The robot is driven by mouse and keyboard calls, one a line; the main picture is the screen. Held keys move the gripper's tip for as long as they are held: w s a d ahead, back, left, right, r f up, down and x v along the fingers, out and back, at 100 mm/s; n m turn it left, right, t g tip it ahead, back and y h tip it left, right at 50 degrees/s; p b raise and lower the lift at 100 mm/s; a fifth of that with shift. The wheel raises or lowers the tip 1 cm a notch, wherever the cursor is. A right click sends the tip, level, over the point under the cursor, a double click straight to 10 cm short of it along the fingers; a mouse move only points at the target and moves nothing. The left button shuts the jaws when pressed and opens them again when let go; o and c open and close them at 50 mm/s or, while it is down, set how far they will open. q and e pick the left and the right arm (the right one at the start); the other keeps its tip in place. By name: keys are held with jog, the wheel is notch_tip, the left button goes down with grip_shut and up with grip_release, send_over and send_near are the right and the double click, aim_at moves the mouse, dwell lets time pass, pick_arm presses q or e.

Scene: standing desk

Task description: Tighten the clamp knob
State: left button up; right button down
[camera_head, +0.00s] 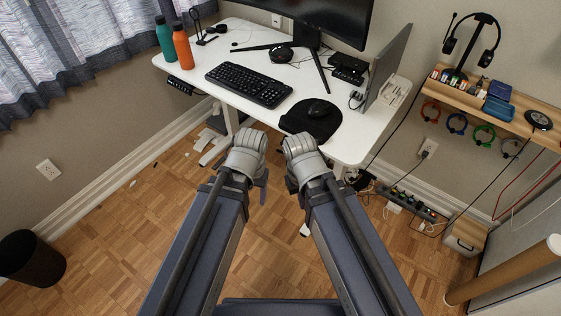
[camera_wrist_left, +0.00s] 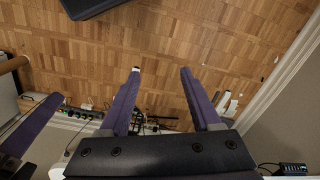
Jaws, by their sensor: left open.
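I cannot make out a clamp knob in either view. The white desk (camera_head: 205,60) stands ahead, and its underside is hidden in the head view. My left gripper (camera_head: 262,188) is low in front of the desk and mostly hidden by its own wrist. In the left wrist view its two purple fingers (camera_wrist_left: 160,73) are apart with nothing between them, over the parquet floor. My right arm's wrist (camera_head: 305,160) is beside the left one. Its gripper is largely hidden; a purple bar at the left of the wrist view may be part of it.
The desk holds a keyboard (camera_head: 248,84), a mouse mat (camera_head: 322,127), bottles (camera_head: 182,46) and a monitor (camera_head: 325,15). A power strip (camera_head: 412,204) and cables lie at the right wall. A dark bin (camera_head: 32,258) stands at left. The parquet floor at left is mostly clear.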

pick_arm(q)
jog(key=w+a+f+n+h+b, duration=0.1)
jog(key=a+f+b, duration=0.1)
jog(key=f+b, duration=0.7)
jog(key=w+a+f+n+b, duration=0.1)
jog(key=w+a+f+b, duration=0.1)
jog(key=f+b, duration=0.65)
jog(key=n+t+h+b, duration=0.8)
jog(key=n+t+h, duration=0.45)
jog(key=n, duration=1.75)
send_near(282, 145)
jog(key=d+t+y, duration=0.1)
jog(key=t, duration=0.1)
jog(key=shift+g, duration=0.35)
jog(key=shift+x, duration=4)
jog(key=shift+s+d+r, duration=0.1)
jog(key=shift+d, duration=0.05)
